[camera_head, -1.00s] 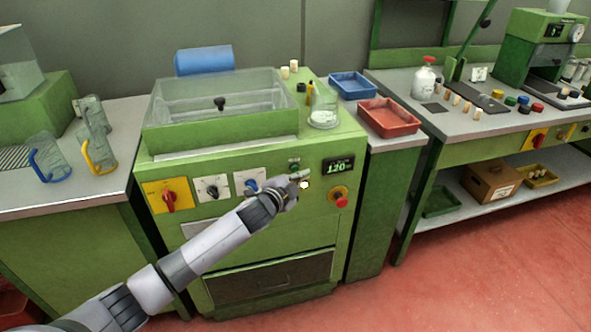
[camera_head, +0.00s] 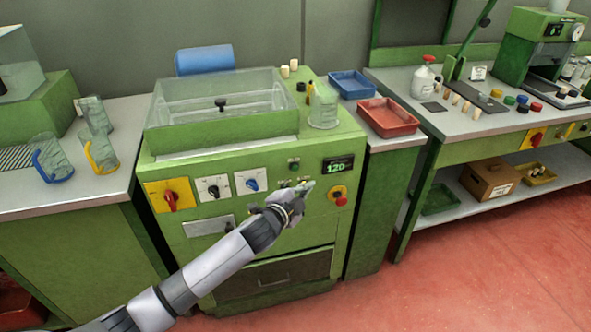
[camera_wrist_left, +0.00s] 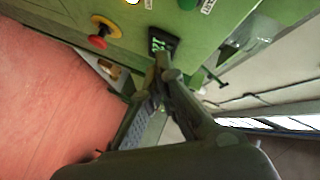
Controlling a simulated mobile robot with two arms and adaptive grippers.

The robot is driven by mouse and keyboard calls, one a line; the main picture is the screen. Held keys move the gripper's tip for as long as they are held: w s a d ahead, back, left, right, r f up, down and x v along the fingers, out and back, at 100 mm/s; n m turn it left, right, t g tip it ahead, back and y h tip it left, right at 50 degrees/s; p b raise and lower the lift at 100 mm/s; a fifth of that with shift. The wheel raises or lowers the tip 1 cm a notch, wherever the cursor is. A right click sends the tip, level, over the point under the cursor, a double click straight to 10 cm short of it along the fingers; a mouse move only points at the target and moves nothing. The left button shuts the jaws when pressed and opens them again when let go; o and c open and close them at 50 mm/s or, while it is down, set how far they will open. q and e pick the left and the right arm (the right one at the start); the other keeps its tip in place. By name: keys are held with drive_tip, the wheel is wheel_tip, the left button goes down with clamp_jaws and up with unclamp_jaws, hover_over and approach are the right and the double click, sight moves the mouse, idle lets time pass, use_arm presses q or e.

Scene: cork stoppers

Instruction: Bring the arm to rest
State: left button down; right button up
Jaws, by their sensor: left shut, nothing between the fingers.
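My left gripper (camera_head: 307,187) is in front of the green machine's front panel (camera_head: 210,260) in the head view, below the small display and left of the red stop knob. Its fingers are shut with nothing between them. In the left wrist view the closed fingertips (camera_wrist_left: 163,66) point towards the panel near the dark display (camera_wrist_left: 163,42). I cannot tell whether the fingertips touch the panel. My right gripper is not in view.
The panel carries a red rotary switch (camera_head: 171,197), a blue knob (camera_head: 252,184), a display (camera_head: 338,166) and a red stop knob (camera_head: 341,201). A glass beaker (camera_head: 323,108) stands on the machine. Jugs stand on the left bench. Red floor (camera_head: 470,275) lies clear at right.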

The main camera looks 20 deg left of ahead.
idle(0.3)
use_arm(q)
drive_tip(key=s+a+f+n+g+y, duration=0.15)
drive_tip(key=s+f, duration=0.45)
drive_tip(key=f, duration=0.6)
drive_tip(key=s+a+f+n+g, duration=0.3)
drive_tip(key=s+f, duration=0.4)
drive_tip(key=f, duration=0.4)
drive_tip(key=s+a+f+n+g+y, duration=0.1)
drive_tip(key=s+a+f+n+g, duration=0.15)
drive_tip(key=s+f, duration=0.65)
drive_tip(key=s+f+n+g, duration=0.1)
drive_tip(key=s+f, duration=0.5)
drive_tip(key=s, duration=0.6)
drive_tip(key=s+d+f+n+g, duration=0.1)
drive_tip(key=s+f+g, duration=0.2)
drive_tip(key=s+f, duration=0.4)
drive_tip(key=s+d+f+n+g+p, duration=0.1)
drive_tip(key=s+f, duration=0.6)
drive_tip(key=s, duration=1)
drive_tip(key=shift+s+n+g, duration=0.35)
drive_tip(key=shift+n+g, duration=0.25)
drive_tip(key=shift+g, duration=0.5)
